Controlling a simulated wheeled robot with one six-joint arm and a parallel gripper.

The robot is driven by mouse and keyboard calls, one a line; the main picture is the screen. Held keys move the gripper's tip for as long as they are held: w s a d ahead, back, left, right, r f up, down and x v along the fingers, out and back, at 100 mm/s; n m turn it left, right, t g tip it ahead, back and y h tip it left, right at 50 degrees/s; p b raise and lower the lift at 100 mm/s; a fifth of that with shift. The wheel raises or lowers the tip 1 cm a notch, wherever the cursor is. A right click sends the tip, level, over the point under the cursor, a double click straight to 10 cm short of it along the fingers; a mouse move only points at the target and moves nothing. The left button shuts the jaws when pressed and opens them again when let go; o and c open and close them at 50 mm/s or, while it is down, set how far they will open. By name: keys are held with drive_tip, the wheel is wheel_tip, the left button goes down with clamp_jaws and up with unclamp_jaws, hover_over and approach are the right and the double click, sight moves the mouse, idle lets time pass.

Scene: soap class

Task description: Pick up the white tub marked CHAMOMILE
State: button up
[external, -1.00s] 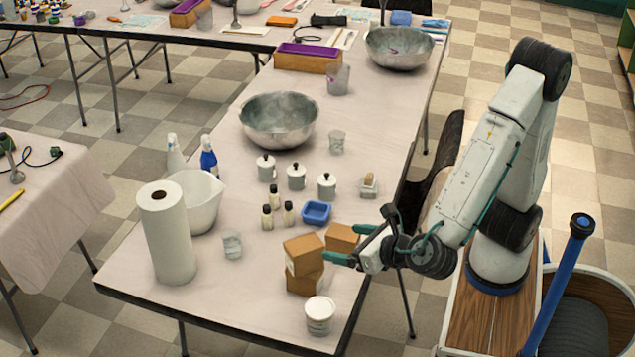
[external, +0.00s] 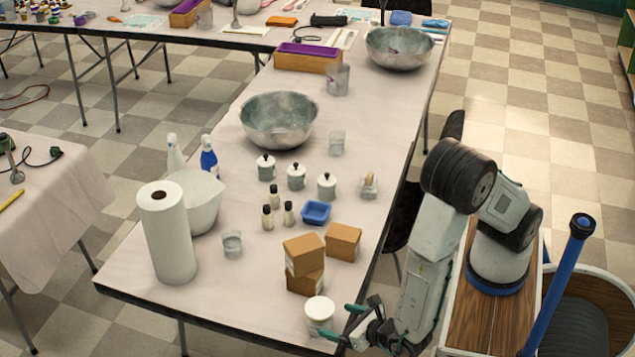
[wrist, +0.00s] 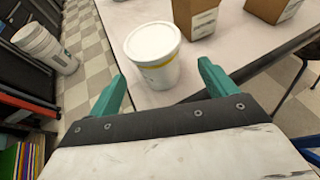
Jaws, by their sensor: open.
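The white tub (external: 320,312) stands upright on the table near its front right corner, just in front of the stacked brown boxes. In the wrist view the white tub (wrist: 153,58) has a white lid and a yellow band below it. I cannot read any lettering on it. My gripper (external: 342,322) is at the table edge, to the right of the tub and close to it. In the wrist view my gripper (wrist: 160,84) is open, its two green fingers apart, with the tub ahead between them. Nothing is between the fingertips.
Two stacked brown boxes (external: 304,263) and a single brown box (external: 343,241) stand behind the tub. A blue tray (external: 316,212), small bottles and lidded pots stand farther back. A paper towel roll (external: 167,235) is at the left. The table is clear left of the tub.

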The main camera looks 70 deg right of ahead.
sight(320, 316)
drive_tip(key=x, duration=0.6)
drive_tip(key=shift+w+a+r, duration=0.1)
drive_tip(key=shift+w+r, duration=0.05)
drive_tip(key=shift+w, duration=0.3)
drive_tip(key=c, duration=1.1)
